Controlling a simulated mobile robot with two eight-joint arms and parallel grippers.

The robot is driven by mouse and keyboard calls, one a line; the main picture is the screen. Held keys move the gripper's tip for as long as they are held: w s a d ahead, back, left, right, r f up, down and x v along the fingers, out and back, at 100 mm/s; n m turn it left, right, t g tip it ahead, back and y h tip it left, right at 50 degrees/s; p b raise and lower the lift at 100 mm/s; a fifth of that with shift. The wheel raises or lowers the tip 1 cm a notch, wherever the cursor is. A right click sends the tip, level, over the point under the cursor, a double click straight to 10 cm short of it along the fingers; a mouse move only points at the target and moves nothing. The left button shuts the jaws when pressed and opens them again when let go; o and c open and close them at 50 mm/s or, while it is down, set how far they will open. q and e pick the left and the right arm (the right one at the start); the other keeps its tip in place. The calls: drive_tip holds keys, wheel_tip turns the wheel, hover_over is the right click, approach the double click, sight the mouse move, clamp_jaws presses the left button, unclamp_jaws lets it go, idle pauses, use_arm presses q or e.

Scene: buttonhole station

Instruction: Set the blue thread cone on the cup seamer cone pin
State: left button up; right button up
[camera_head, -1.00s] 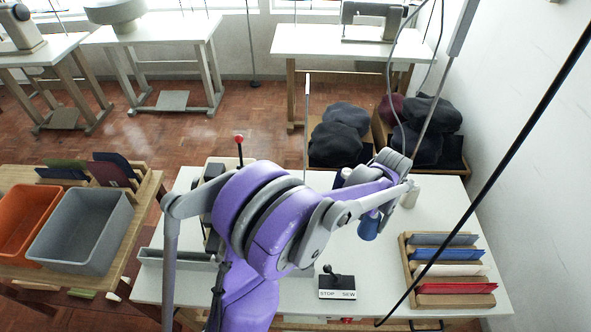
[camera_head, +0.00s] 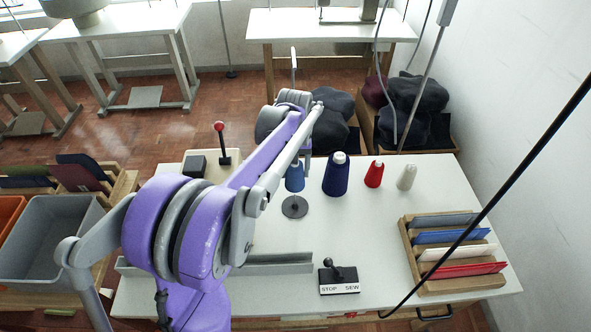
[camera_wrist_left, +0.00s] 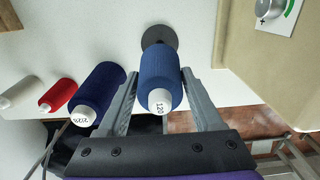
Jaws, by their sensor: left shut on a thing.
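The blue thread cone (camera_head: 295,178) is held by my left gripper (camera_wrist_left: 160,82); its end marked 120 shows in the left wrist view (camera_wrist_left: 158,65). The two fingers are shut on its sides. In the head view the cone appears upright just above a dark round disc (camera_head: 294,208), which looks like the base of the cone pin. The disc also shows in the wrist view (camera_wrist_left: 159,36), partly behind the cone. The pin is mostly hidden, so I cannot tell whether the cone is around it. My right gripper is not in view.
A dark blue cone (camera_head: 336,176), a red cone (camera_head: 374,175) and a white cone (camera_head: 406,178) stand to the right. A beige machine (camera_head: 195,160) with a red-knobbed lever is at the left. A wooden rack (camera_head: 412,262) and STOP/SEW switch (camera_head: 339,279) are nearer.

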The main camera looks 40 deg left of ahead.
use_arm(q)
drive_tip(key=shift+f+b, duration=3)
drive_tip(key=shift+f, duration=1.95)
drive_tip(key=shift+f+b, duration=0.35)
drive_tip(key=shift+f, duration=0.15)
drive_tip(key=o, duration=1.5)
wheel_tip(320, 180, up, 11)
drive_tip(key=shift+f+p, duration=0.1)
drive_tip(key=shift+p, duration=0.5)
drive_tip(key=s+d+m+t+p, duration=0.1)
drive_tip(key=s+d+m+p, duration=0.1)
drive_tip(key=s+d, duration=0.4)
drive_tip(key=s+d+m+t+p, duration=0.2)
drive_tip(key=s+d+m, duration=0.1)
drive_tip(key=s+d, duration=0.3)
drive_tip(key=s+d+m+t+p, duration=0.2)
drive_tip(key=s+d+m, duration=0.1)
drive_tip(key=s+d, duration=0.2)
drive_tip(key=shift+s+d+f+p, duration=0.2)
drive_tip(key=shift+s+d+p, duration=0.1)
drive_tip(key=shift+s+d, duration=0.1)
